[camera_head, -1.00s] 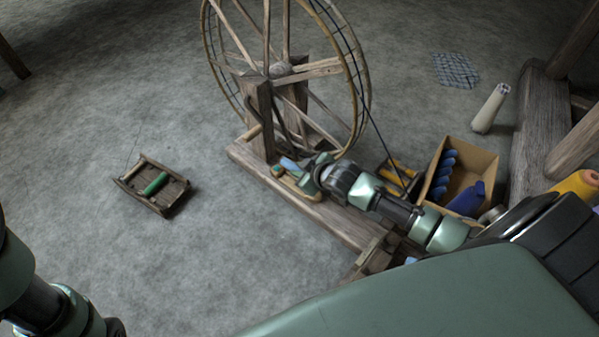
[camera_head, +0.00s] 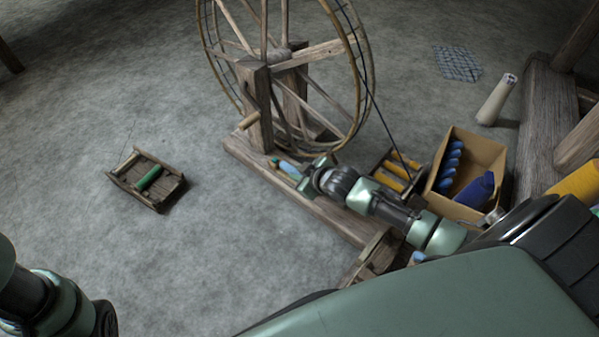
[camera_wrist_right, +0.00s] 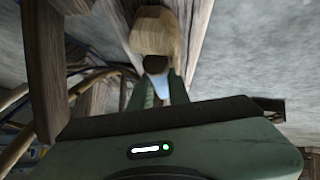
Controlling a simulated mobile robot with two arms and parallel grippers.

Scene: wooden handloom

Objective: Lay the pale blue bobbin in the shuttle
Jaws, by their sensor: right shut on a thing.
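My right gripper (camera_head: 298,174) is low over the wheel's wooden base beam. It is shut on the pale blue bobbin (camera_head: 289,168), whose pale body also shows between the fingers in the right wrist view (camera_wrist_right: 156,87). Just beyond the fingertips in that view is a tan wooden piece (camera_wrist_right: 155,30) with a rounded end and a dark opening. It may be the shuttle; I cannot tell whether the bobbin touches it or is inside it. The gripper and wrist hide most of this spot in the head view. My left gripper is out of view.
The spoked wheel (camera_head: 355,60) stands on the beam (camera_head: 240,151) close to my right gripper. A small tray (camera_head: 125,184) with a green bobbin lies on the floor at left. A tray of yellow bobbins (camera_head: 396,178) and a cardboard box (camera_head: 480,148) are at right. The left floor is mostly clear.

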